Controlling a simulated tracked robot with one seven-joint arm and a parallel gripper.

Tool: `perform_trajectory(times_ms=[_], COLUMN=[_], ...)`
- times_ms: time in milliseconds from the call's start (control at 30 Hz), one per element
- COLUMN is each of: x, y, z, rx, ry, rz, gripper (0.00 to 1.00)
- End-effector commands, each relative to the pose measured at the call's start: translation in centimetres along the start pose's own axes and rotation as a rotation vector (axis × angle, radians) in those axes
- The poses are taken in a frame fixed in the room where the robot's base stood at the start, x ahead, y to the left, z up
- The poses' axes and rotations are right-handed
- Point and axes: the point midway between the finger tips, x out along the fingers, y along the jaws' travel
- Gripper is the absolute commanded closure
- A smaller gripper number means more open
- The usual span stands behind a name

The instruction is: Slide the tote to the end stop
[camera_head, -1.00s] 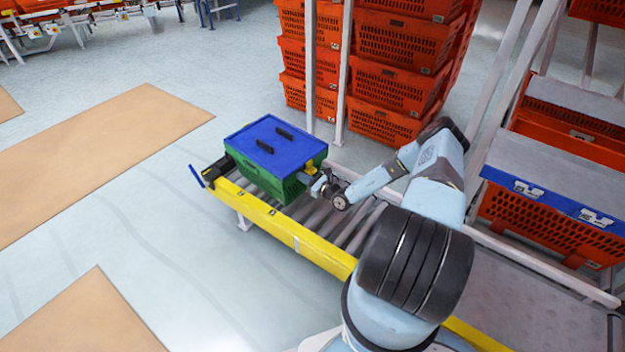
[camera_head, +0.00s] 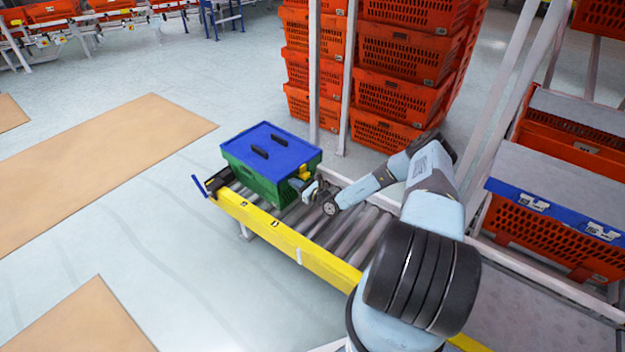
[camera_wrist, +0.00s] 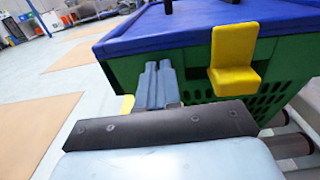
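The green tote (camera_head: 250,178) with a blue lid (camera_head: 280,146) and two dark lid handles sits on the roller conveyor (camera_head: 345,222), near its far left end. The dark end stop (camera_head: 219,179) is at that end, close to the tote's left end; whether they touch is unclear. My gripper (camera_head: 303,184) is at the tote's right end. In the wrist view, my gripper's two blue-grey fingers (camera_wrist: 158,86) lie close together, shut, in front of the green wall (camera_wrist: 193,78). A yellow tab (camera_wrist: 234,58) on the tote is right of them, not between them. Fingertip contact is unclear.
A yellow rail (camera_head: 290,242) runs along the conveyor's near side. Stacked orange totes (camera_head: 400,85) stand behind it with white posts (camera_head: 345,85). A rack with orange totes (camera_head: 545,235) is at right. Floor to the left is open, with tan mats (camera_head: 110,150).

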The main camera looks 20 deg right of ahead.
Motion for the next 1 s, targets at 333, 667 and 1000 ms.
perform_trajectory(times_ms=[333, 667, 1000], x=[-5.7, -11.5, -13.3], y=[-1.0, -1.2, -1.2], z=[-0.1, -0.1, -0.1], rx=[0.004, 0.002, 0.002], ry=[0.0, -0.001, -0.001], rz=[-0.01, -0.013, -0.012], gripper=[1.0, 1.0, 1.0])
